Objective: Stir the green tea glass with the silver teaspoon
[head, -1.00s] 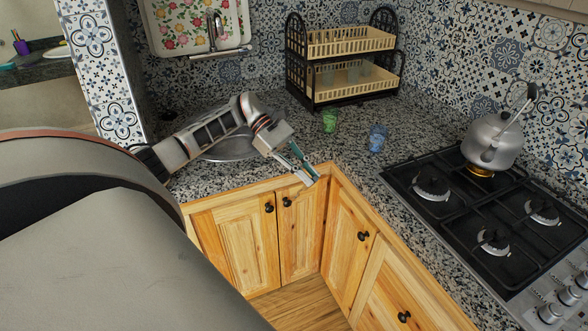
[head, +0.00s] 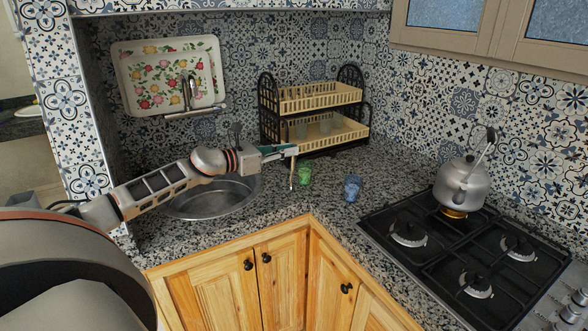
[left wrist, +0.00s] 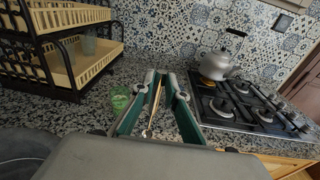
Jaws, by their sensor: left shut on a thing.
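My left gripper (head: 290,151) is shut on the thin silver teaspoon (head: 291,176), which hangs down below the fingertips. In the left wrist view the teaspoon (left wrist: 153,107) shows between the green-padded fingers. The green tea glass (head: 305,175) stands upright on the counter, just right of the teaspoon in the head view. It also shows in the left wrist view (left wrist: 119,103), left of the fingers. The teaspoon looks outside the glass; its exact height over the counter is hard to tell. My right gripper is not in view.
A blue glass (head: 352,189) stands right of the green one. A two-tier rack (head: 320,131) with glasses stands behind. A round sink (head: 212,205) lies under my left arm. A kettle (head: 461,187) sits on the gas stove (head: 475,250) at right. The counter between glasses and stove is clear.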

